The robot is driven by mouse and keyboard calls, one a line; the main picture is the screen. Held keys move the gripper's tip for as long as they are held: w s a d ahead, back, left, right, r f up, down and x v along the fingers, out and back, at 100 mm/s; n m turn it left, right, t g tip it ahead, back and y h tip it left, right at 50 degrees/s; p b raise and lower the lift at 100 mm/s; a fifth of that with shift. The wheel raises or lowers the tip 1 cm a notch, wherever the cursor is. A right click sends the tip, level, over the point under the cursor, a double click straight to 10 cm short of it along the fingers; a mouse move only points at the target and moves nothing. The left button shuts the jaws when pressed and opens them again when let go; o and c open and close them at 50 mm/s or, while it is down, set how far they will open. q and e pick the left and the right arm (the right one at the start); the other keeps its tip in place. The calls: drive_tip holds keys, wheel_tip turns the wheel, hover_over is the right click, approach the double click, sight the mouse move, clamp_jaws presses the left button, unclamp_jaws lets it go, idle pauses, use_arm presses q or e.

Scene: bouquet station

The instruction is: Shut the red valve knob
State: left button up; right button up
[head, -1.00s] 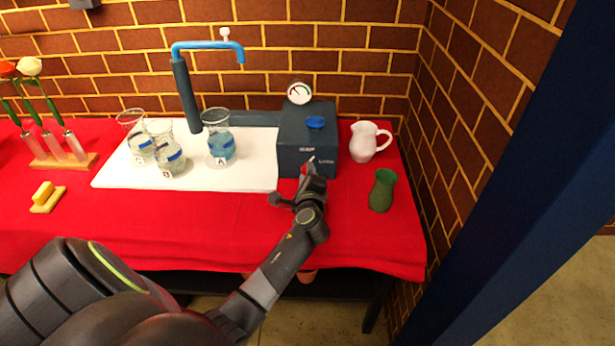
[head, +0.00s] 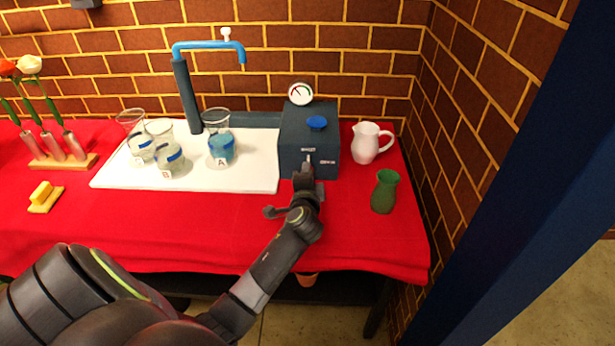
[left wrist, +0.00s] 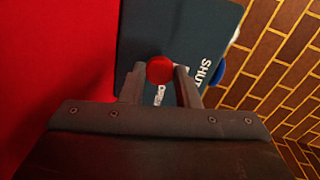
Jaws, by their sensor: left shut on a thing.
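The red valve knob (left wrist: 160,69) shows as a round red disc between my fingertips in the left wrist view. It is on the front of the dark blue-grey valve box (head: 293,134). In the head view my gripper hides it. My left gripper (head: 306,172) is at the front face of the box, and its fingers (left wrist: 160,84) are closed on the knob from both sides. A white "SHUT" label (left wrist: 204,72) is on the box face to the right of the knob. My right gripper is not in view.
A blue knob (head: 317,123) and a gauge (head: 300,93) are on the box. A white pitcher (head: 367,143) and a green vase (head: 384,191) stand at its right. Several beakers stand on the white board (head: 215,180) at its left. The front red cloth (head: 130,230) is clear.

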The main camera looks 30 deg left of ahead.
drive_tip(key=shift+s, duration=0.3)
use_arm(q)
drive_tip(key=o, duration=1)
drive_tip(key=shift+c, duration=0.2)
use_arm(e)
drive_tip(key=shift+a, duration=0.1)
